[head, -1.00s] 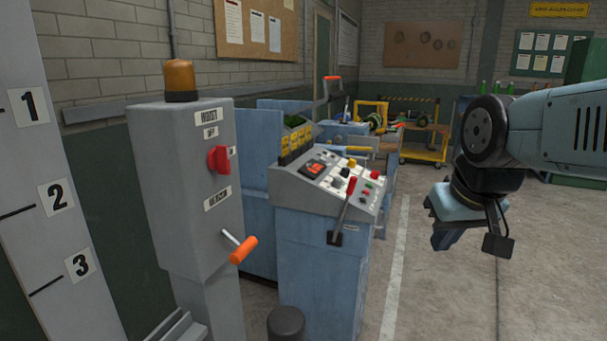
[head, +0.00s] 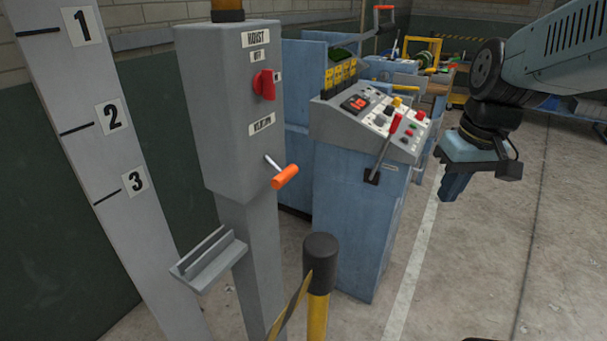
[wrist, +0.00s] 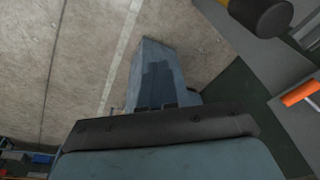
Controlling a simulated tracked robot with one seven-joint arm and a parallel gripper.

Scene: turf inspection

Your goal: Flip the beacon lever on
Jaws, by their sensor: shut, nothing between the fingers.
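The beacon lever (head: 285,176) has an orange grip on a short metal rod. It sticks out, sloping down slightly, from the lower front of the grey hoist box (head: 228,105), below a blurred label. The lever's orange grip also shows at the right edge of the wrist view (wrist: 301,92). The amber beacon lamp (head: 227,15) on top of the box is cut off by the frame. My gripper (head: 452,187) is shut and empty, pointing down, well to the right of the lever and apart from it. Its blue fingers show in the wrist view (wrist: 158,75).
A red knob (head: 264,85) sits above the lever. A blue console (head: 355,220) with a red-handled lever (head: 390,140) stands between box and gripper. A black-capped post (head: 320,265) with a striped band stands in front. Open floor (head: 490,270) lies at right.

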